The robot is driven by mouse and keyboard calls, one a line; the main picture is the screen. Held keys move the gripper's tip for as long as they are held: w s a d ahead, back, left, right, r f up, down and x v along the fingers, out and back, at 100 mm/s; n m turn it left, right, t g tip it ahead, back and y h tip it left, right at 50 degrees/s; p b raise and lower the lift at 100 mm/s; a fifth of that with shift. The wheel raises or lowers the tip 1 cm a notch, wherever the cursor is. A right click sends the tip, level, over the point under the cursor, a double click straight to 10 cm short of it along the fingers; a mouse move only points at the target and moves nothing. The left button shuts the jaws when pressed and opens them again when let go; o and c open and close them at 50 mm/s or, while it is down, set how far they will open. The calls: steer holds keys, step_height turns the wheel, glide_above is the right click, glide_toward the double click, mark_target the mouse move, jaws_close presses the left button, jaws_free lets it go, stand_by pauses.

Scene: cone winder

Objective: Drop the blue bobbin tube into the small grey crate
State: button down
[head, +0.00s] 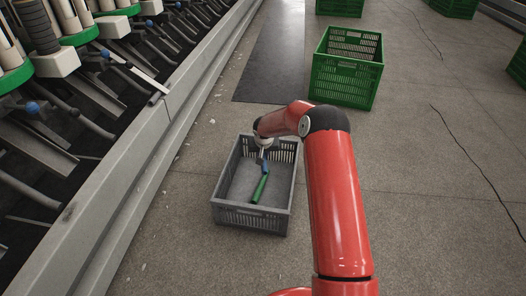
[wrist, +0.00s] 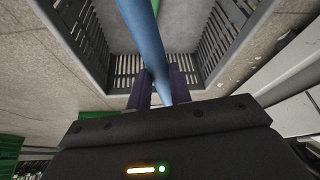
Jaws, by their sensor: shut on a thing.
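The small grey crate (head: 226,214) stands open on the floor below my arm, and its slatted walls (wrist: 222,35) fill the top of the wrist view. My gripper (head: 263,158) is over the inside of the crate and points down. In the wrist view my gripper's two dark fingers (wrist: 160,88) are shut on the blue bobbin tube (wrist: 148,45), which runs away from the jaws towards the crate. In the head view only a short blue piece of the tube (head: 264,167) shows below the gripper. I cannot tell whether it touches the crate floor.
A green tube (head: 259,189) shows slanted inside the grey crate. A larger green crate (head: 342,83) stands behind on the right, with more green crates farther back. The winding machine (head: 130,190) runs along the left. Thin dark lines cross the floor at right.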

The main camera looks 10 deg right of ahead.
steer(key=c, duration=1.2)
jaws_free()
steer(key=shift+p+v, duration=0.5)
steer(key=shift+v, duration=3.45)
